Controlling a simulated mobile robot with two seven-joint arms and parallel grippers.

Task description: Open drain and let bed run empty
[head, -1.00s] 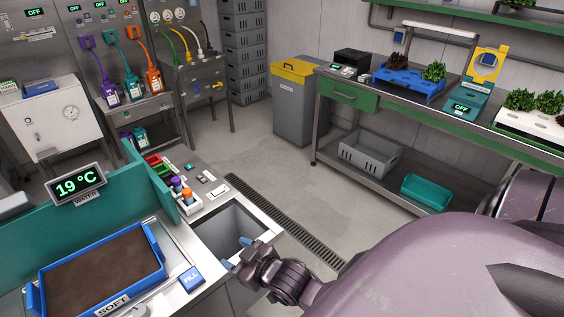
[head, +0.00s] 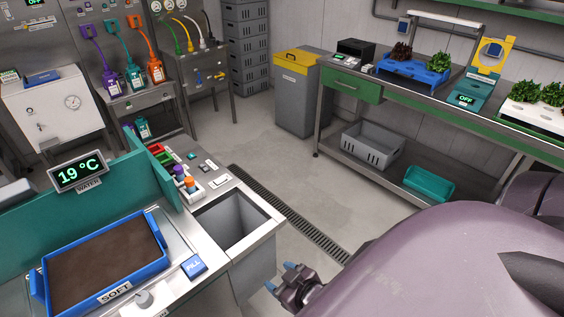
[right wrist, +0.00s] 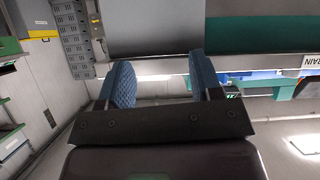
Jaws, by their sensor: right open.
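The bed is a blue tray (head: 165,262) filled with brown soil, at the lower left in the head view, with a SOFT label at its front. A white label reading "RAIN" (right wrist: 313,61), cut off at the frame edge, shows at the right in the right wrist view. Blue and teal parts (right wrist: 284,88) lie near it, too partial to identify. My right gripper (head: 281,280) is open and empty, low beside the counter's right side. Its two blue pads show apart in the right wrist view (right wrist: 163,80). My left gripper is not in view.
A FILL button (head: 193,267) and a knob (head: 143,299) sit on the counter front. A square opening (head: 232,222) is cut in the counter's right end. A floor grate (head: 290,215) runs beside it. A yellow-lidded bin (head: 297,95) stands behind; the floor between is clear.

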